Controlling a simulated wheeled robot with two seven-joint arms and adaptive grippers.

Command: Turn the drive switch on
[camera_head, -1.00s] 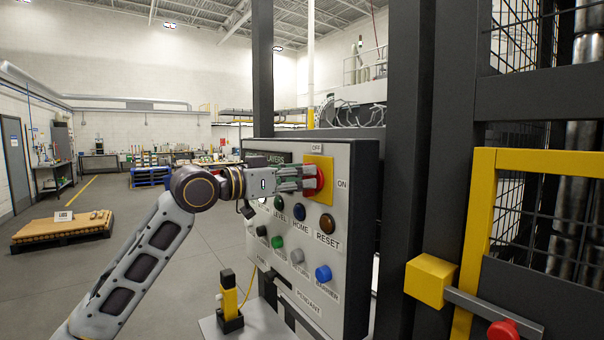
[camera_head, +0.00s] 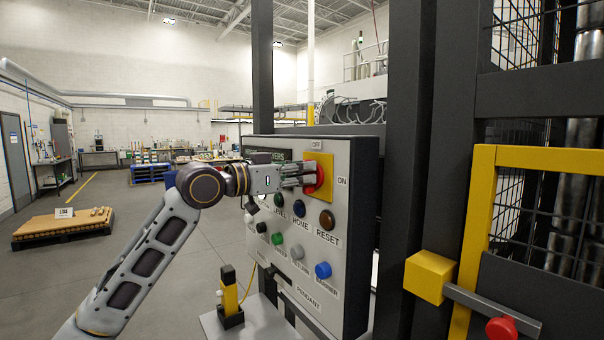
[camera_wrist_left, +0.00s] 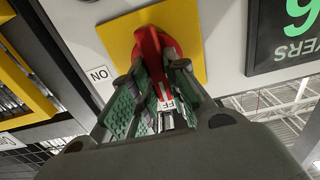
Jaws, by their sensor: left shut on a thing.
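The drive switch is a red rotary knob (camera_head: 320,178) on a yellow square plate (camera_head: 326,163) at the top of the grey control panel. An OFF label sits above the plate and an ON label to its right. My left gripper (camera_head: 308,177) reaches it from the left and is shut on the red knob. In the left wrist view the red switch (camera_wrist_left: 152,50) lies between the green-padded fingers, in front of the yellow plate (camera_wrist_left: 183,22). The fingers hide part of the knob. My right gripper is not in view.
Below the switch, the panel (camera_head: 348,230) carries several buttons, including a blue one (camera_head: 323,270) and the RESET button (camera_head: 327,220). A yellow pendant (camera_head: 230,298) stands below left. A dark post and yellow guard frame (camera_head: 480,240) stand right. Open floor lies left.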

